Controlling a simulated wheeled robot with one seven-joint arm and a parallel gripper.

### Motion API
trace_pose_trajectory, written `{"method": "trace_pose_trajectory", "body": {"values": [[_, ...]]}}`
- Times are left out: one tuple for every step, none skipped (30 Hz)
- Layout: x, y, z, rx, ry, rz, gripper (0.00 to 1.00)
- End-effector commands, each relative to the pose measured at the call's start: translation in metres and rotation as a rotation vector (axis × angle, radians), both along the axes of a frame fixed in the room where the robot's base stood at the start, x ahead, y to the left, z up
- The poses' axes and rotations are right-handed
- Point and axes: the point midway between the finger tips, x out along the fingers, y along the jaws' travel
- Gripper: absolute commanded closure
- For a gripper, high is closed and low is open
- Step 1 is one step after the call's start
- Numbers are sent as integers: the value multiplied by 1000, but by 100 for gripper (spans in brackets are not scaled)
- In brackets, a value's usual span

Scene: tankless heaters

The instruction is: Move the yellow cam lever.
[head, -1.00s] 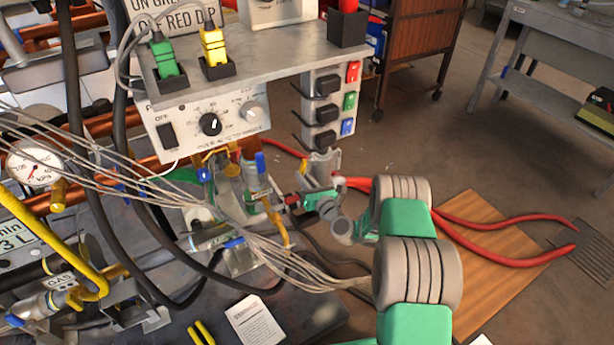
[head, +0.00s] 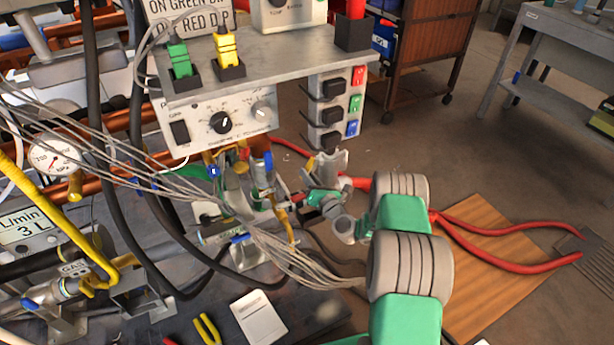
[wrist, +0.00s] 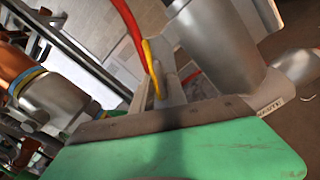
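A bent yellow piece (head: 283,222), which looks like the yellow cam lever, hangs among the fittings below the grey control box in the head view. I cannot be sure it is the lever. My gripper (head: 312,199) is just to its right, at the end of my green and grey arm. It is small there and partly lost against the fittings, so I cannot tell whether it touches them. In the wrist view a thin yellow strip (wrist: 151,66) curves down beside a red one, beyond the green plate's dark edge. The finger opening is not clear.
A loose bundle of grey wires (head: 280,262) crosses in front of the fittings and runs towards my arm. Black hoses hang at the left. The control box (head: 195,128) sits under a shelf (head: 290,55) above my gripper.

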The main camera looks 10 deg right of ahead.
Motion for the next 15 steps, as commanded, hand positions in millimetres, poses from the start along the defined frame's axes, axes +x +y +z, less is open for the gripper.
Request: {"method": "trace_pose_trajectory", "body": {"values": [[0, 0, 0, 0, 0, 0, 77], [0, 0, 0, 0, 0, 0, 76], [0, 1, 0, -1, -1, 1, 76], [0, 1, 0, -1, -1, 2, 76], [0, 1, 0, -1, -1, 2, 76], [0, 1, 0, -1, -1, 2, 76], [0, 1, 0, -1, -1, 2, 76], [0, 1, 0, -1, -1, 2, 76], [-1, 1, 0, -1, 0, 1, 76], [-3, 0, 0, -1, 0, 1, 76], [-6, -1, 1, 1, 1, 1, 76], [-12, -3, 0, 0, 2, 0, 76], [-18, -4, 0, 2, 3, -1, 76], [-24, -6, 1, 3, 4, -1, 76], [-32, -8, 1, 3, 4, -1, 76]]}}
